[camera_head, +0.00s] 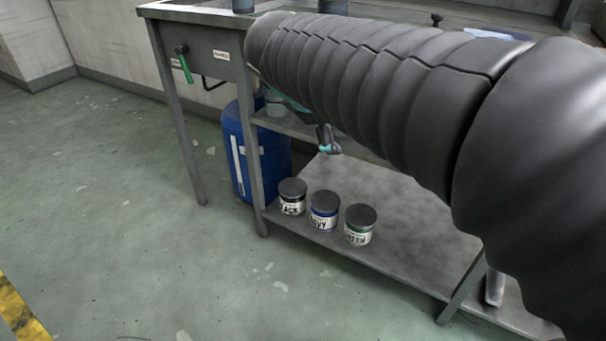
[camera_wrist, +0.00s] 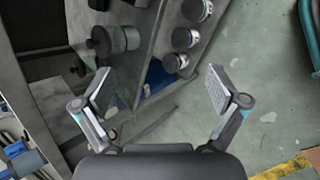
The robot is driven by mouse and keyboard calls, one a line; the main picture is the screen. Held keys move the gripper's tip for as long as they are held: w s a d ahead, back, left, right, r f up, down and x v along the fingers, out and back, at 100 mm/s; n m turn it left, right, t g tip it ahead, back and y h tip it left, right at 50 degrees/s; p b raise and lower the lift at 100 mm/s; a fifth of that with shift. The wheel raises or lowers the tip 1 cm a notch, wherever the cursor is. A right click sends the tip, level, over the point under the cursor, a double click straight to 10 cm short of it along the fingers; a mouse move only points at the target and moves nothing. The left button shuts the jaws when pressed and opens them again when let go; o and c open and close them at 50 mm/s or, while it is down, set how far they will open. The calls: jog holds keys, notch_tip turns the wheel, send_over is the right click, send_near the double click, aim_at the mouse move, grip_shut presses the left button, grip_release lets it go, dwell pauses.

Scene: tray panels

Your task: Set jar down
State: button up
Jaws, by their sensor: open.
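Three dark-lidded jars stand upright in a row on the low shelf (camera_head: 390,210): one labelled black (camera_head: 292,204), one navy (camera_head: 324,217) and one green (camera_head: 359,231). The wrist view shows the same row of jars at upper right, the nearest (camera_wrist: 175,62) just beyond the fingers. My gripper (camera_wrist: 158,72) is open with nothing between its fingers. In the head view only a fingertip of my gripper (camera_head: 328,141) shows below my arm, above the low shelf. Which jar is meant cannot be told.
A blue drum (camera_head: 237,155) stands beside the bench leg. A middle shelf (camera_head: 295,128) holds a greyish jar (camera_head: 274,106), partly hidden by my arm. A green-handled valve (camera_head: 184,65) is on the bench's end. The floor in front is clear.

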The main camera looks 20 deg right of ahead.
jog(key=s+a+f+m+y, duration=0.6)
jog(key=s+a+f+m, duration=0.3)
jog(key=s+f+m, duration=0.2)
jog(key=shift+s+f+t+y, duration=0.35)
jog(key=shift+s+f, duration=0.35)
jog(key=shift+s, duration=0.5)
